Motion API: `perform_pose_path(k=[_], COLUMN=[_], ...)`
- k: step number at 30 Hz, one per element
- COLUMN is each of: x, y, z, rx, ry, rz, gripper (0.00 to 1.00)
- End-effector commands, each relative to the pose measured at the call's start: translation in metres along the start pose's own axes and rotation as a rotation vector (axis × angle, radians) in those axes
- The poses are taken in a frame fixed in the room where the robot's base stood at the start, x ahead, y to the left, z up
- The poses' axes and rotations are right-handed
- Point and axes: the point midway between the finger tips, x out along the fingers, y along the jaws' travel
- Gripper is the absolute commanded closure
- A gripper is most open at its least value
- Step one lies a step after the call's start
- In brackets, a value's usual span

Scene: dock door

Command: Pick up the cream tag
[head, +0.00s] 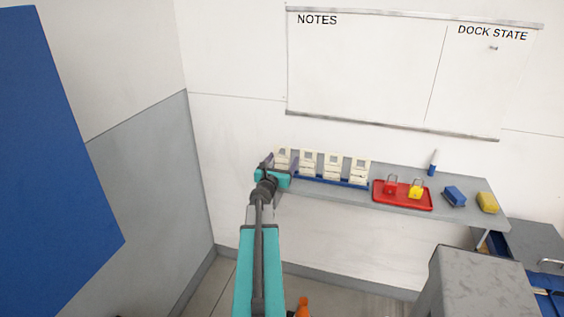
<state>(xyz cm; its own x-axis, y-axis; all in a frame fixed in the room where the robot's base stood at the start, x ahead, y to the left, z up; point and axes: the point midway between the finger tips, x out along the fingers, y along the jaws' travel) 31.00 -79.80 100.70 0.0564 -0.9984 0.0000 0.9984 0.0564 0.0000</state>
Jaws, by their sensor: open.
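Several cream tags stand upright in a row in a blue rack (330,180) on the grey wall shelf. The leftmost cream tag (283,156) is partly hidden behind my gripper. The other cream tags (308,162), (333,166), (359,172) stand clear to its right. My gripper (268,164) is open, at the left end of the shelf by the leftmost tag. I cannot tell whether its fingers are around that tag or only in front of it. No tag is seen lifted from the rack.
A red tray (402,206) on the shelf (345,200) holds a red padlock (391,185) and a yellow padlock (416,189). A marker (432,164), a blue block (454,197) and a yellow block (487,202) stand farther right. A whiteboard (380,70) hangs above.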

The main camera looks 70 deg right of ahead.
Motion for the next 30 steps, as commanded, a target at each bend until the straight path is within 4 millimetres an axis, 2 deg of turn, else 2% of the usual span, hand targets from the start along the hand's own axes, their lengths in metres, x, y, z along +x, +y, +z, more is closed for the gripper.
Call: perform_pose_path(k=[6,12,30], x=[0.02,0.03,0.031], y=[0.0,-0.001,0.0], z=[0.002,0.001,0.001], rx=[0.0,0.0,0.0], ry=[0.0,0.0,0.0], rz=[-0.001,0.0,0.0], gripper=[0.27,0.27,0.27])
